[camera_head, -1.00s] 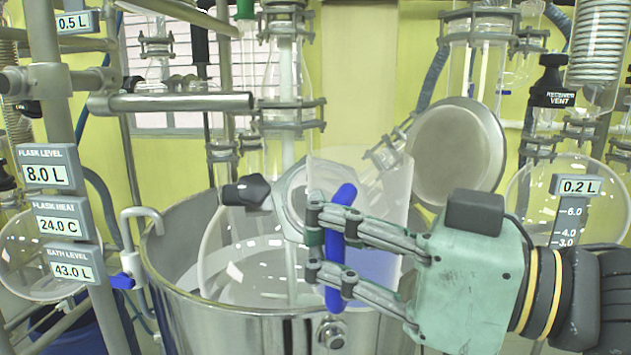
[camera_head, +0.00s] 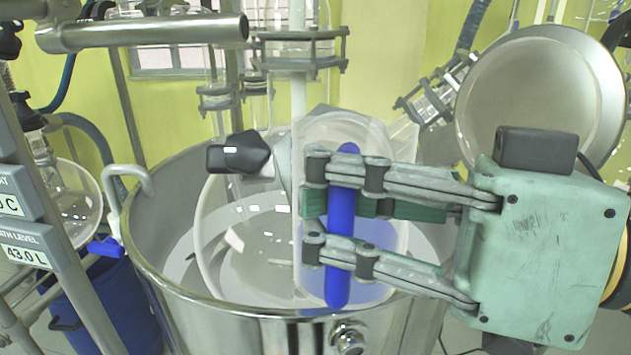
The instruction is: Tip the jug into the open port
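My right gripper (camera_head: 318,208) is shut on the blue handle (camera_head: 341,222) of the jug (camera_head: 382,236). The jug is clear, with pale blue liquid low in it, and is held over or in front of the steel bath. The handle stands near vertical. The glass flask (camera_head: 235,245) sits inside the bath behind the jug. A black knob (camera_head: 238,154) is at the flask's upper left. I cannot make out the open port; the jug and fingers cover part of the flask's top. My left gripper is not in view.
The steel bath (camera_head: 235,325) fills the lower middle. A clamped glass column (camera_head: 298,50) rises behind the jug. A round metal lid or dish (camera_head: 540,95) is behind my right gripper. Steel pipework (camera_head: 150,33) crosses the upper left, and a blue bin (camera_head: 115,305) stands lower left.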

